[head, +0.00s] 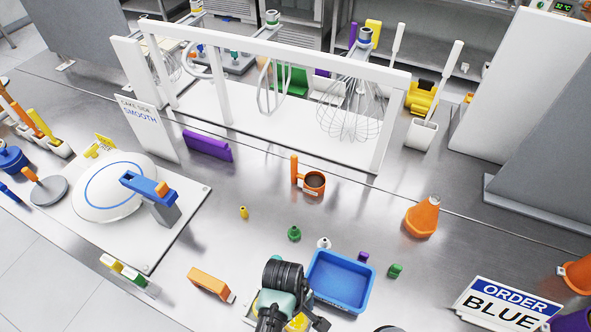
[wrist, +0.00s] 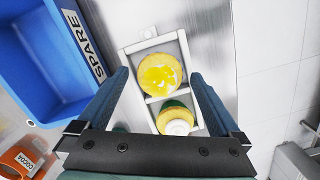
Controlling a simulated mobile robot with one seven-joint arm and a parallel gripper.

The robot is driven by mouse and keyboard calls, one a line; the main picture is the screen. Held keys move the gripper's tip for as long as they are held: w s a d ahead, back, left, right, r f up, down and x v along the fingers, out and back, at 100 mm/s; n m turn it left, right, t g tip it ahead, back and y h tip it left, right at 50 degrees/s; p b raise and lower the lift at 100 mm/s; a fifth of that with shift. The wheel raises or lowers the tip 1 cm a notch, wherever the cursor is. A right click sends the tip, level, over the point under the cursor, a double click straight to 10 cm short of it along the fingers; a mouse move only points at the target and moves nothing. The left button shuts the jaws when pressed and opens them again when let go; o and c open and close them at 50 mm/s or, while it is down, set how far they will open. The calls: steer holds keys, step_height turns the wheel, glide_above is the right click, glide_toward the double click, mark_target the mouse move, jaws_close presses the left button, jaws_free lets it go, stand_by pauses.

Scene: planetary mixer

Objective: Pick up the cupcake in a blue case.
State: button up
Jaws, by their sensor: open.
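In the wrist view my gripper (wrist: 158,78) is open. Its two dark blue fingers stand on either side of a white divided tray (wrist: 185,42). A cupcake with a glossy yellow top (wrist: 158,75) sits in the far compartment, between the fingertips. A second cupcake with a white swirl on top (wrist: 178,122) sits in the nearer compartment, with a green edge showing. The case of the yellow-topped cupcake is hidden from above, so I cannot tell its colour. I cannot tell whether the fingers touch anything. In the head view my arm mostly covers the tray.
A blue bin (head: 341,281), marked SPARE in the wrist view, stands right beside the tray. Small nozzles (head: 294,233) stand behind it. An orange block (head: 209,283) lies to the left. A sign reading ORDER BLUE (head: 508,302) stands at the right.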

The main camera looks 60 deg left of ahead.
steer(key=shift+f, duration=0.25)
steer(key=c, duration=1.3)
steer(key=shift+r, duration=0.15)
